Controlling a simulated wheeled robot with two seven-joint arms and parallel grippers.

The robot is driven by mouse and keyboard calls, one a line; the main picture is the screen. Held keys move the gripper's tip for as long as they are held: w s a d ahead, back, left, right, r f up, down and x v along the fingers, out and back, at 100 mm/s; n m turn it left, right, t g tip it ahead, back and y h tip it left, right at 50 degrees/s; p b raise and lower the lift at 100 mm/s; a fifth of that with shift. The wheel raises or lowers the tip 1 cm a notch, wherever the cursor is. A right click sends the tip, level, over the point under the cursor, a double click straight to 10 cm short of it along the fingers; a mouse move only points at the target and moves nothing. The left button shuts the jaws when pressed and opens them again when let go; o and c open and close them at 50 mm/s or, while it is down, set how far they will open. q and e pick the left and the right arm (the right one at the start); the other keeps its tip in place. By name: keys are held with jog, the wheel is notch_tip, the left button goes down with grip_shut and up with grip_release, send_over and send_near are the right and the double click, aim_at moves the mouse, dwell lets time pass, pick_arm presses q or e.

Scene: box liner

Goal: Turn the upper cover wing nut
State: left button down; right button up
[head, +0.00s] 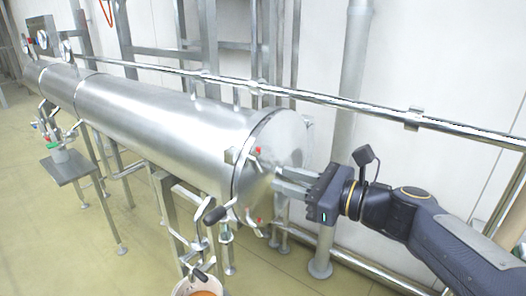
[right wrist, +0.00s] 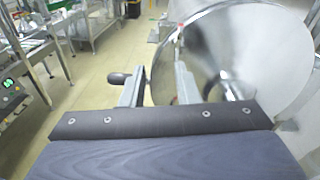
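The shiny steel cylinder (head: 165,115) ends in a round cover (head: 285,140). A small red-marked fitting, which looks like the upper wing nut (head: 258,151), sits high on the cover's near rim. A similar red-marked fitting (head: 260,220) sits low on the rim. My right gripper (head: 276,180) is at the cover's face, between these two fittings in the picture. In the right wrist view its two fingers (right wrist: 160,72) stand apart with nothing clearly between them, and the cover (right wrist: 235,50) fills the right side. Whether a finger touches the cover cannot be told. My left gripper is not in view.
A black-knobbed handle (head: 215,214) sticks out below the cover; a black knob (right wrist: 119,78) shows beside the left finger in the wrist view. A long steel rail (head: 350,105) runs behind. A white bucket (head: 190,288) is at the bottom edge. Yellowish floor is open at left.

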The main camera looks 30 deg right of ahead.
aim_at(256, 160)
jog(key=w, duration=0.2)
jog(key=w+r+m, duration=0.1)
jog(key=w, duration=0.2)
jog(key=w+a+m+t, duration=0.1)
jog(key=w, duration=0.2)
jog(key=shift+r+h, duration=0.35)
jog(key=shift+h, duration=0.05)
grip_shut()
